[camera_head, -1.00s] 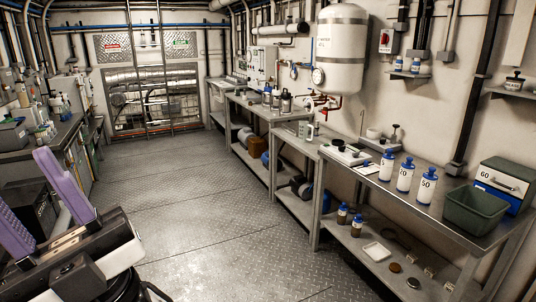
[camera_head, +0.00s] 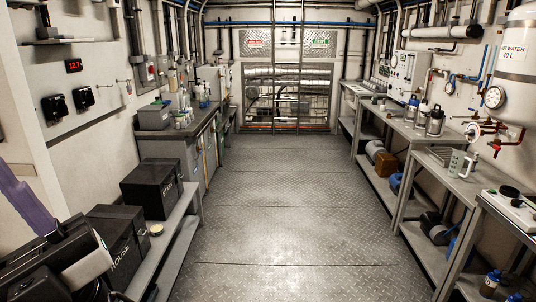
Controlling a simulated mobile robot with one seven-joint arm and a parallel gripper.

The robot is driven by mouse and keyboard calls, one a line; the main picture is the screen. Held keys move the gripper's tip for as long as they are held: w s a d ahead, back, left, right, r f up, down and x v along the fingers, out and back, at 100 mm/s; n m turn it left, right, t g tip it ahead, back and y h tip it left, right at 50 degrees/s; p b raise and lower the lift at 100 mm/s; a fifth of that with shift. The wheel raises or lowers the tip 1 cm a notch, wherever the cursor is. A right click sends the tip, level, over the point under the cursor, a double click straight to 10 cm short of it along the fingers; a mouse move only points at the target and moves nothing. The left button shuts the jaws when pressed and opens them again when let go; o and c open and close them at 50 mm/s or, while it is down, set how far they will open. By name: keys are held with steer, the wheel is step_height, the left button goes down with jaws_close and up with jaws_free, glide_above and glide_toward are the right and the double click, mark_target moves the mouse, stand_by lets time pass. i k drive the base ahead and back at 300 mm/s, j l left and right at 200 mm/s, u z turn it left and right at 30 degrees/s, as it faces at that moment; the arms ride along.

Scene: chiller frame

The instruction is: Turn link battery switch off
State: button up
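Two black rotary switches, a nearer one (camera_head: 56,106) and a farther one (camera_head: 85,98), sit on the pale panel on the left wall, under a red lit display (camera_head: 74,66). Their labels are too small to read, so I cannot tell which is the link battery switch, nor their settings. My gripper (camera_head: 18,205) is at the left edge, below and apart from the switches. One purple finger shows; the other is outside the picture. The earlier frame shows the fingers apart with nothing between them.
Two black battery boxes, one marked HOUSE (camera_head: 120,235) and one farther back (camera_head: 150,188), stand on a low left bench (camera_head: 185,215). A counter (camera_head: 190,135) continues beyond. Workbenches (camera_head: 415,135) line the right side. The floor (camera_head: 290,200) between is clear.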

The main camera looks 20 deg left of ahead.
mark_target(61, 106)
steer(key=i+u, duration=0.2)
steer(key=u, duration=0.2)
steer(key=i+u, duration=0.2)
steer(key=u, duration=0.15)
steer(key=i+l+u, duration=0.15)
steer(key=u, duration=0.25)
steer(key=i+l+u, duration=0.2)
steer(key=i+u, duration=0.2)
steer(key=i+l+u, duration=0.35)
steer(key=z, duration=0.3)
steer(key=i+z, duration=0.3)
steer(key=i+l+z, duration=0.1)
steer(key=i+z, duration=0.15)
steer(key=i, duration=1.2)
steer(key=i+u, duration=0.2)
steer(key=u, duration=0.2)
steer(key=i+l+u, duration=0.1)
steer(key=u, duration=0.3)
steer(key=i, duration=0.1)
